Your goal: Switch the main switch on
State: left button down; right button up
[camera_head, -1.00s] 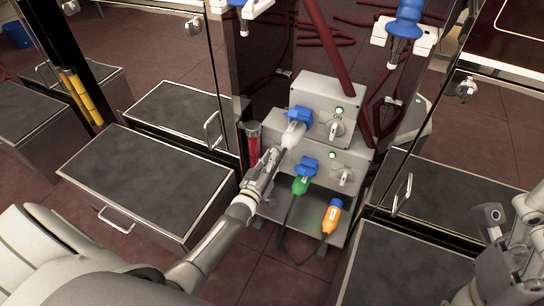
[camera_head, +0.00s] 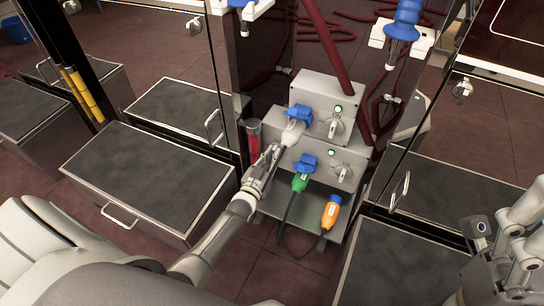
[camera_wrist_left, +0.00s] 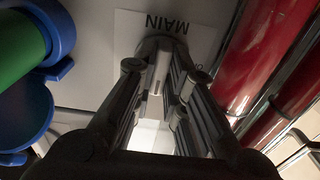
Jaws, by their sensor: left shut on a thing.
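The main switch (camera_wrist_left: 160,72) is a grey knob by the printed label MAIN (camera_wrist_left: 166,22) in the left wrist view. My left gripper (camera_wrist_left: 160,85) is shut on it, with a finger on either side. In the head view my left gripper (camera_head: 268,158) is at the left side of the lower grey box (camera_head: 318,168) and hides the switch there. Whether the switch is turned cannot be told. My right gripper (camera_head: 490,255) is at the lower right edge, away from the boxes, and its opening is unclear.
Beside the left gripper are a white plug (camera_head: 292,132), a green plug (camera_head: 300,182) and a red cylinder (camera_head: 253,138). Two rotary knobs (camera_head: 337,127) (camera_head: 343,173) are on the box fronts. Glass doors flank the boxes.

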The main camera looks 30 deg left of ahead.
pick_arm(q)
jog(key=c, duration=1.5)
grip_release()
jog(key=s, duration=1.2)
jog(key=shift+d, duration=0.35)
